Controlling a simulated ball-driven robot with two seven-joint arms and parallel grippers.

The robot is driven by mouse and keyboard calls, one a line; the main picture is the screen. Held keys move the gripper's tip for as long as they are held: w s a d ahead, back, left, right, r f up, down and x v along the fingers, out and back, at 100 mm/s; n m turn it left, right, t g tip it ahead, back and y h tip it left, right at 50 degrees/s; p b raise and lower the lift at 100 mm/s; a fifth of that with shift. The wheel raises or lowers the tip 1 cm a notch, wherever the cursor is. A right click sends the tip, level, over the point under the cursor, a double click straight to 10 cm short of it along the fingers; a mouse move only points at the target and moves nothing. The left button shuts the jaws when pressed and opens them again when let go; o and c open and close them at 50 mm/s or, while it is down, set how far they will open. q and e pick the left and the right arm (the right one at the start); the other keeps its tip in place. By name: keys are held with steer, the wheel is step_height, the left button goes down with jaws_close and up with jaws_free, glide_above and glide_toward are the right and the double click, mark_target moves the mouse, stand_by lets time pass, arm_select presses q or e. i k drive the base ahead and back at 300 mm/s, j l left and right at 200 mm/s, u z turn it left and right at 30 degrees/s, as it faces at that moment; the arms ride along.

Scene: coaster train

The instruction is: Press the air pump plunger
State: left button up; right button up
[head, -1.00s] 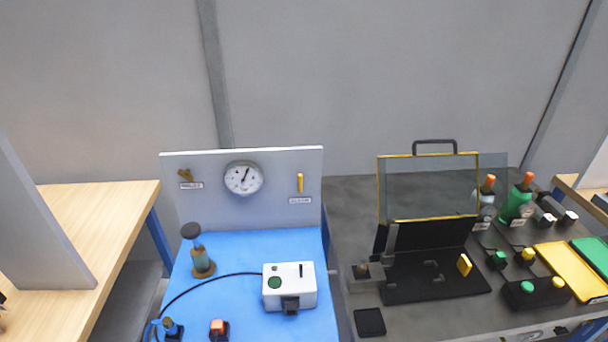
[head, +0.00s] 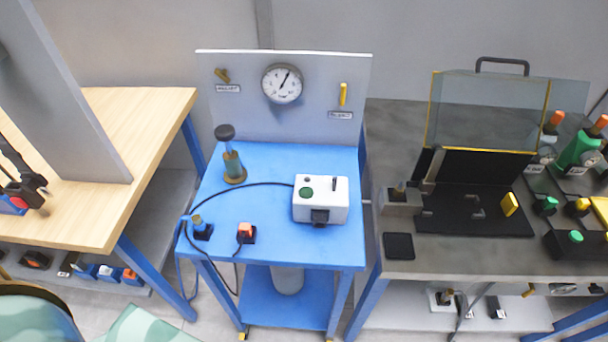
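The air pump (head: 234,172) stands upright at the back left of the blue-topped table. It has a brass-coloured and dark teal body, a thin rod and a black round plunger knob (head: 225,132). The knob stands well above the body, with a length of rod showing between them. Nothing touches the pump. Neither of my grippers is in view. A round white dial gauge (head: 282,83) is on the grey panel behind the pump, its needle pointing up and slightly right.
A white box (head: 321,199) with a green button stands right of the pump, with a black cable. A wooden bench (head: 135,115) stands left, a dark bench (head: 460,262) right.

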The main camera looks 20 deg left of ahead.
mark_target(225, 133)
steer(key=j+u, duration=0.2)
steer(key=u, duration=0.9)
